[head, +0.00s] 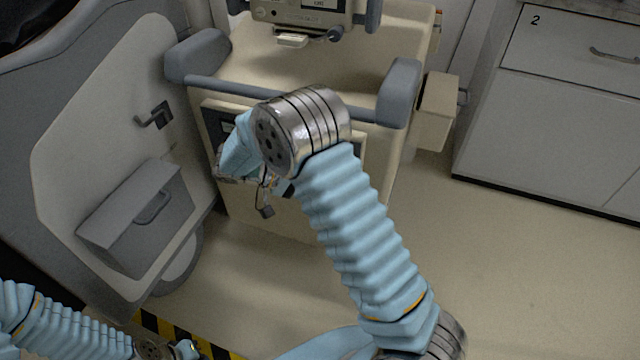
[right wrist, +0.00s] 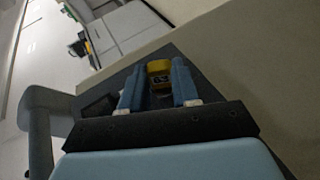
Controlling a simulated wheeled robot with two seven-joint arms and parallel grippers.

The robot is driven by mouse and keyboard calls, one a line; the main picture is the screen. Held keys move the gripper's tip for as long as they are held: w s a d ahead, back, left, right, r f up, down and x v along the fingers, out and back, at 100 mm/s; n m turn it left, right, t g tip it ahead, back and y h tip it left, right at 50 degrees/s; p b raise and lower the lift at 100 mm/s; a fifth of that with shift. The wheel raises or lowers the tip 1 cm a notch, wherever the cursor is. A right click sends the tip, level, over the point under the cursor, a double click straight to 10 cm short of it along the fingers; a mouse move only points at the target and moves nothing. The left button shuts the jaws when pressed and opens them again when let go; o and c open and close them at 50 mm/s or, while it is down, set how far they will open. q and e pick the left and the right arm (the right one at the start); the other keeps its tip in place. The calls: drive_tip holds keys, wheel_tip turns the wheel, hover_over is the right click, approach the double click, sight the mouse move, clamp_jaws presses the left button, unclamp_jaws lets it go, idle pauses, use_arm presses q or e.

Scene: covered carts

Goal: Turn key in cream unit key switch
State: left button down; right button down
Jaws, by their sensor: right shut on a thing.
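The cream unit (head: 300,220) is a cart with grey corner bumpers and a dark panel on its front. My right arm reaches across to that front and hides most of the panel. In the right wrist view the two blue fingers of my right gripper (right wrist: 157,82) point at the dark panel (right wrist: 205,75), with a yellow part (right wrist: 158,67) of the key switch between their tips. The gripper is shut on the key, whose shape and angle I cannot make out. A small dark fob (head: 266,211) hangs on a cord below my right wrist.
A grey and cream covered cart (head: 90,130) with a grey box (head: 135,220) stands close at the left. A cream box (head: 436,112) sticks out from the unit's right side. Grey cabinets (head: 560,110) stand at the right. The floor between is clear.

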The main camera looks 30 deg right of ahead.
drive_tip(key=shift+f+n+g+h, duration=0.2)
drive_tip(key=shift+n+g+h, duration=0.1)
drive_tip(key=shift+g+h, duration=0.45)
drive_tip(key=shift+w+f+n+g+h, duration=0.15)
drive_tip(key=shift+n+g+h, duration=0.3)
drive_tip(key=shift+h, duration=0.6)
drive_tip(key=c, duration=0.8)
unclamp_jaws()
drive_tip(key=shift+o, duration=0.2)
